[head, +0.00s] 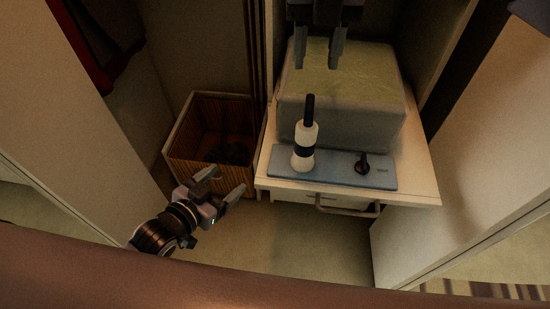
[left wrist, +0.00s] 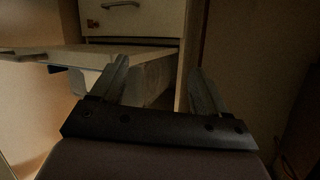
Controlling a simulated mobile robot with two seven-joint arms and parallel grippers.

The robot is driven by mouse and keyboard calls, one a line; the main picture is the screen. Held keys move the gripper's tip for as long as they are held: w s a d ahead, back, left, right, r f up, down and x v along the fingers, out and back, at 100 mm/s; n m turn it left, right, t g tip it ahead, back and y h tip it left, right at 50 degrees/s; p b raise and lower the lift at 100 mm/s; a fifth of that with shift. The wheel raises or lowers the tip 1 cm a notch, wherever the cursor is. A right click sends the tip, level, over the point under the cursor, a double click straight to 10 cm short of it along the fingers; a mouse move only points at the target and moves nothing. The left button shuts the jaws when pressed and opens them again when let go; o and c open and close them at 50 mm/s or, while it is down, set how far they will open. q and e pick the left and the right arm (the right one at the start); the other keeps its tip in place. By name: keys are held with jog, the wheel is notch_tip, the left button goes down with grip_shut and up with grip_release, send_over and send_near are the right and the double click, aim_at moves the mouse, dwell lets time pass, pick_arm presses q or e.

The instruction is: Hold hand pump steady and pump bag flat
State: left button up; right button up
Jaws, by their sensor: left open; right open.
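The hand pump (head: 305,147), white with a dark band and a black handle on top, stands upright on a blue-grey board (head: 338,172). Behind it sits the bag (head: 345,100), a pale, puffy, box-shaped block. A small black knob-like part (head: 362,164) is on the board to the right. My left gripper (head: 226,183) is open and empty, low and left of the pump, in front of the cabinet's left side. Its open fingers also show in the left wrist view (left wrist: 158,88). My right gripper (head: 320,58) is open above the back of the bag; whether it touches is unclear.
The board and bag rest on a white cabinet top (head: 415,185) with a handle (head: 347,208) at its front. A wooden-slat bin (head: 183,142) with dark contents stands left of it. Pale panels flank both sides. The floor (head: 320,245) in front is clear.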

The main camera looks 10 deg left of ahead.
pick_arm(q)
jog(key=w+d+r+m+t+h, duration=0.1)
jog(key=w+d+r+m+h, duration=0.15)
jog(key=w+r, duration=0.3)
jog(key=m+g+h, duration=0.2)
jog(key=h, duration=0.4)
send_near(296, 153)
jog(key=shift+n+y, duration=0.25)
jog(key=w+d, duration=0.1)
jog(key=w, duration=0.1)
jog(key=w+d, duration=0.1)
jog(key=w, duration=0.1)
jog(key=shift+d+r, duration=0.3)
jog(key=shift+d, duration=0.05)
jog(key=shift+s+d+g, duration=0.2)
jog(key=shift+d+g, duration=0.2)
jog(key=shift+d, duration=0.1)
jog(key=shift+x, duration=3.45)
jog(key=shift+s, duration=0.1)
jog(key=c, duration=1.2)
